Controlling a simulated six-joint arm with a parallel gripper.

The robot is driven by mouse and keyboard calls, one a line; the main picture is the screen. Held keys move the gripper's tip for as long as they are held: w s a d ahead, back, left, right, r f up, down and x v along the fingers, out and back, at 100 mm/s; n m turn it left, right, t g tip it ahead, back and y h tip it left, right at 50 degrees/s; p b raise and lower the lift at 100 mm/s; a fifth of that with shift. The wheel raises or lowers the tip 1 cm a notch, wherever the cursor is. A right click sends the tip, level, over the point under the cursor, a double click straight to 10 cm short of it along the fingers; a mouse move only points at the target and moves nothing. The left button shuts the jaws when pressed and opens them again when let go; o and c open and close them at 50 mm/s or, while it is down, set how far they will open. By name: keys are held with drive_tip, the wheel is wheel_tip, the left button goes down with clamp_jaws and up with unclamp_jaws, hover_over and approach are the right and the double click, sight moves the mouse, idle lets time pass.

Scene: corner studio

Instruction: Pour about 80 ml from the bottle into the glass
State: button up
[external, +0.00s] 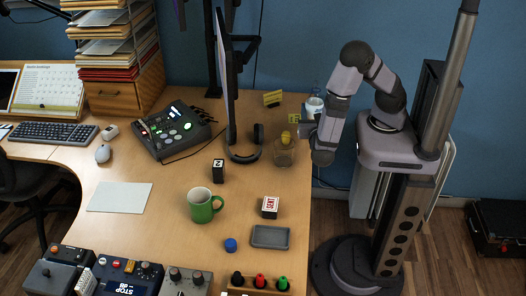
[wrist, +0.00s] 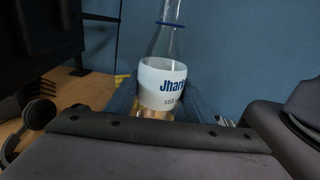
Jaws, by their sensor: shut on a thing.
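The bottle (wrist: 164,80) is clear glass with a white label and blue lettering, and pale yellow liquid shows low in it. My gripper (external: 309,118) is shut on the bottle at the right edge of the desk. In the external view the bottle (external: 315,103) stands roughly upright, partly hidden by the gripper and arm. In the wrist view it stands up between the fingers, its top out of frame. The glass (external: 285,155) is a clear tumbler on the desk, left of and nearer than my gripper. A yellow thing shows at its rim; I cannot tell whether it is inside or behind.
Headphones (external: 246,150) and a monitor (external: 226,85) stand left of the glass. A black block (external: 218,171), a green mug (external: 203,206), a stamp block (external: 270,206) and a grey tray (external: 270,237) are nearer. A yellow note holder (external: 272,98) stands behind.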

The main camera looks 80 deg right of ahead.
wheel_tip(320, 180, down, 10)
drive_tip(key=shift+r, duration=0.1)
drive_tip(key=shift+n, duration=0.4)
idle(0.4)
